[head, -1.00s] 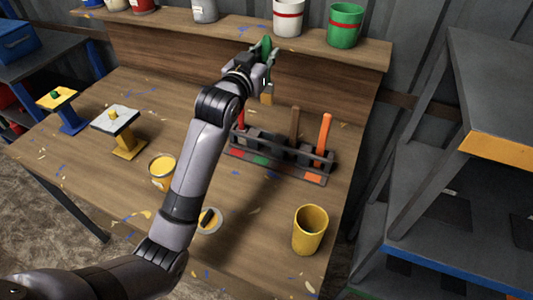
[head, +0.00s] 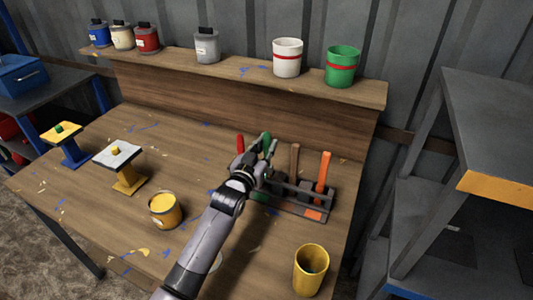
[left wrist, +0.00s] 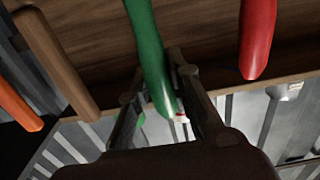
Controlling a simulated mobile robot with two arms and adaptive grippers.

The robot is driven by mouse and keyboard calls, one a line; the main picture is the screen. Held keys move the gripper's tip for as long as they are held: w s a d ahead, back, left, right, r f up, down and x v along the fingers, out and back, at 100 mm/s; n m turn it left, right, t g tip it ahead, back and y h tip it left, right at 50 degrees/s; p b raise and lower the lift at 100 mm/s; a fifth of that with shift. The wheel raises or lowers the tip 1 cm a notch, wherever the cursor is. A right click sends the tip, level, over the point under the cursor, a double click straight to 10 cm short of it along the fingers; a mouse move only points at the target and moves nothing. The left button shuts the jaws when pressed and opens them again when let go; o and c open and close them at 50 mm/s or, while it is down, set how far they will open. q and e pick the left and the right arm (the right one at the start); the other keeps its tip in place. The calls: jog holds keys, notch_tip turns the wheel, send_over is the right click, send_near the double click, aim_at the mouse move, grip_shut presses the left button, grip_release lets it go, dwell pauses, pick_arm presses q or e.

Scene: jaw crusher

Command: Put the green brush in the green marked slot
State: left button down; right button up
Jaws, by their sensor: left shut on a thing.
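The green brush (head: 266,141) is held by its handle in my left gripper (head: 257,162), which is shut on it. Its handle (left wrist: 148,45) runs between the two fingers in the left wrist view; its lower end is hidden. The dark rack (head: 288,207) stands on the workbench, with my gripper over its left part. A small piece of the green mark (head: 259,197) shows beside my wrist. My arm hides most of that slot, so I cannot tell whether the brush is in it. My right gripper is not in view.
A red brush (head: 240,144), a brown brush (head: 294,158) and an orange brush (head: 323,170) stand in the rack around the green one. A yellow cup (head: 311,270) stands in front of the rack, and a yellow paint can (head: 164,210) to the left. The back shelf holds several cans.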

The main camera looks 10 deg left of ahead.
pick_arm(q)
notch_tip(320, 180, down, 3)
jog(key=shift+r, duration=0.15)
jog(key=shift+f, duration=0.2)
jog(key=shift+f, duration=0.15)
jog(key=c, duration=1.5)
grip_release()
jog(key=shift+o, duration=0.2)
jog(key=shift+r, duration=0.25)
jog(key=s+a+b, duration=0.1)
jog(key=s+a, duration=0.1)
jog(key=s, duration=1)
jog(key=shift+a, duration=0.15)
